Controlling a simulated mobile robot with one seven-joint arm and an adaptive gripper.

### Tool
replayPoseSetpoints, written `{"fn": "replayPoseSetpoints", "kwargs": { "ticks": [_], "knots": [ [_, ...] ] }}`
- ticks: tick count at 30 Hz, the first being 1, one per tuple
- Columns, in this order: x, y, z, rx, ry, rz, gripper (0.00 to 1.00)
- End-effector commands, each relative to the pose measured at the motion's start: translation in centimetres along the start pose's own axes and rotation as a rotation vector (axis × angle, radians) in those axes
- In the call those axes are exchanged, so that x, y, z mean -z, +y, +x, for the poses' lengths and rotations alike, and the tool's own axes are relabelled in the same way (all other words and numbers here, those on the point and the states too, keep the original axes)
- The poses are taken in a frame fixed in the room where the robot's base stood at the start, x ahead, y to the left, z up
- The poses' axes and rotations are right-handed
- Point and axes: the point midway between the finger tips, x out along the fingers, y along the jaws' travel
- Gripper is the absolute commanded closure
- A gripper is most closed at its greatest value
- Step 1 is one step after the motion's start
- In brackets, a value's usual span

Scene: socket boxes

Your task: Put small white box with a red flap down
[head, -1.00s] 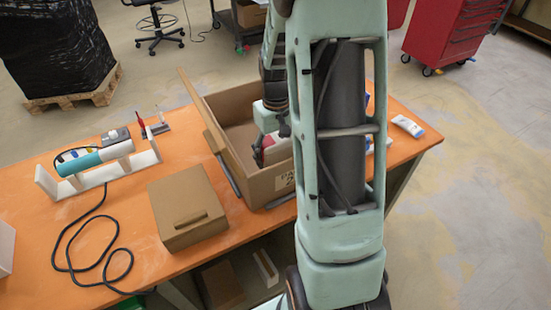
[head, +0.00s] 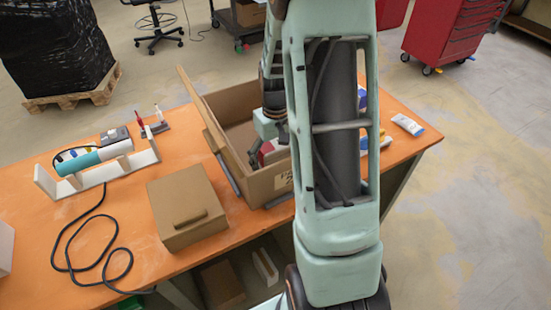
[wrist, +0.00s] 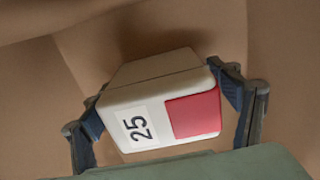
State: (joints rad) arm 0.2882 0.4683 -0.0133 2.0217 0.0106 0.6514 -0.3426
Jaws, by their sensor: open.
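The small white box with a red flap (wrist: 160,105) fills the middle of the wrist view, its label reading 25. It lies inside a large open cardboard box (head: 262,186), whose brown walls surround it. In the head view the small box (head: 272,152) shows partly, just behind the cardboard box's near wall. My gripper (wrist: 158,96) is open, with one finger on each side of the small box. Whether the fingertips touch it is hard to tell. In the head view my arm hides part of the cardboard box and most of the gripper.
A closed brown box (head: 187,208) stands on the orange table (head: 130,225) at the near left of the cardboard box. A white rack with a teal cylinder (head: 98,160) and a black cable lie further left. A white-and-blue tube (head: 408,125) lies near the right edge.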

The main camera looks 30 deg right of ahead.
Motion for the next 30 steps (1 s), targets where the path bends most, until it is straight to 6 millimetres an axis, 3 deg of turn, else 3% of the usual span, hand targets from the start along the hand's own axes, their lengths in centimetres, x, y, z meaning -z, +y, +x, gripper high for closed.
{"fn": "replayPoseSetpoints", "kwargs": {
  "ticks": [5,18,24,30],
  "knots": [
    [0.1,0.1,-1.6,-0.002,0.004,0.0,0.18],
    [0.1,0.0,-10.4,-0.002,0.004,0.0,0.18],
    [0.0,0.0,-12.1,-0.001,0.001,0.0,0.18],
    [0.0,0.0,-12.3,0.0,0.0,0.0,0.18]
  ]
}}
